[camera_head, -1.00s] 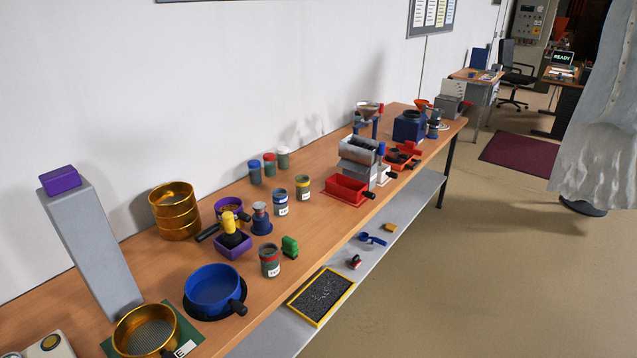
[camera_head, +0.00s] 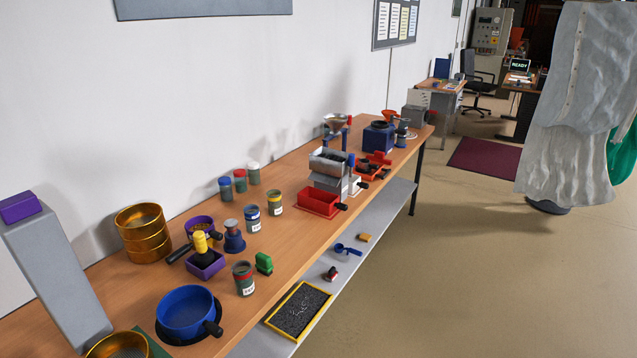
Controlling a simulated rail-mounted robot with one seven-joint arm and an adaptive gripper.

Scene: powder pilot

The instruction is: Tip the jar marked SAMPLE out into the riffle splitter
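What looks like the riffle splitter is a silver hopper unit (camera_head: 329,162) with a red pan (camera_head: 319,203) at its front, towards the far half of the bench. Three open labelled jars stand nearer: a red-banded jar (camera_head: 243,279) near the front edge, a blue-banded jar (camera_head: 253,219) and a yellow-banded jar (camera_head: 275,203). Their labels are too small to read, so I cannot tell which is marked SAMPLE. All three stand upright. My gripper is not in view.
Lidded jars (camera_head: 239,181) stand by the wall. A green block (camera_head: 264,263) sits beside the red-banded jar. Brass sieves (camera_head: 143,233), a purple tray (camera_head: 206,265) and a blue pan (camera_head: 187,312) crowd the near bench.

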